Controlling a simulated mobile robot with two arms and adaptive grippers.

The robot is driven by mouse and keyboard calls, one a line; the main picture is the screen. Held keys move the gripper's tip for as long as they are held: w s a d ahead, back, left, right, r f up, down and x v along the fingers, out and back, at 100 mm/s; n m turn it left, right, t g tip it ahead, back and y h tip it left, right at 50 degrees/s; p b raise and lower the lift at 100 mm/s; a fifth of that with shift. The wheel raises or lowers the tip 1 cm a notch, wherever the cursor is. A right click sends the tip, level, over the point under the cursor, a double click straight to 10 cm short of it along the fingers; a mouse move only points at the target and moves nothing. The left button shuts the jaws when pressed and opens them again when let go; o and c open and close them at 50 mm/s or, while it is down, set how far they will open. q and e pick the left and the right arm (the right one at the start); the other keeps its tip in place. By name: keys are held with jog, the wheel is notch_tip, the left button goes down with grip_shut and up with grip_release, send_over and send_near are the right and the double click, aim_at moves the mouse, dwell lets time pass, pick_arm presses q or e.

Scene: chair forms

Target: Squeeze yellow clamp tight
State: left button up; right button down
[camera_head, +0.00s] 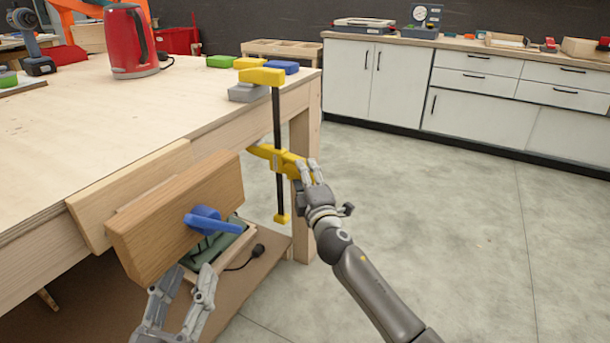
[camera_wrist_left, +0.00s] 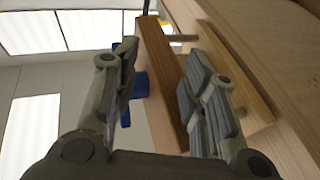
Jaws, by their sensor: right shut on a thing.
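The yellow clamp (camera_head: 277,122) with a dark upright bar is at the table's right corner. Its upper yellow jaw is at tabletop height by a grey block, and its yellow body with trigger handle is below the table edge. My right gripper (camera_head: 312,172) is shut on the clamp's yellow handle. My left gripper (camera_head: 182,292) is open and empty, below the wooden vise jaw (camera_head: 180,220). In the left wrist view, the left fingers (camera_wrist_left: 160,90) are apart, with the vise jaw (camera_wrist_left: 160,75) beyond and between them.
A blue vise handle (camera_head: 212,221) sticks out of the vise jaw. White cabinets (camera_head: 480,95) stand at the back. The floor at the right is clear.

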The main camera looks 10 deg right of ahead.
pick_arm(q)
jog(key=shift+f, duration=0.3)
pick_arm(e)
jog(key=shift+r, duration=0.2)
jog(key=c, duration=1)
grip_release()
jog(key=shift+o, duration=1.2)
pick_arm(q)
jog(key=shift+w+f+g, duration=0.2)
jog(key=shift+f+g, duration=0.6)
jog(key=shift+f, duration=0.2)
pick_arm(e)
jog(key=shift+r, duration=0.15)
pick_arm(q)
jog(key=shift+f+p, duration=0.25)
jog(key=shift+p, duration=0.05)
pick_arm(e)
jog(key=shift+r, duration=0.15)
pick_arm(q)
jog(key=shift+a+f+g+y, duration=0.2)
jog(key=shift+f+g+y, duration=0.5)
jog(key=shift+f, duration=0.5)
pick_arm(e)
jog(key=shift+r, duration=0.2)
pick_arm(q)
jog(key=shift+f, duration=0.1)
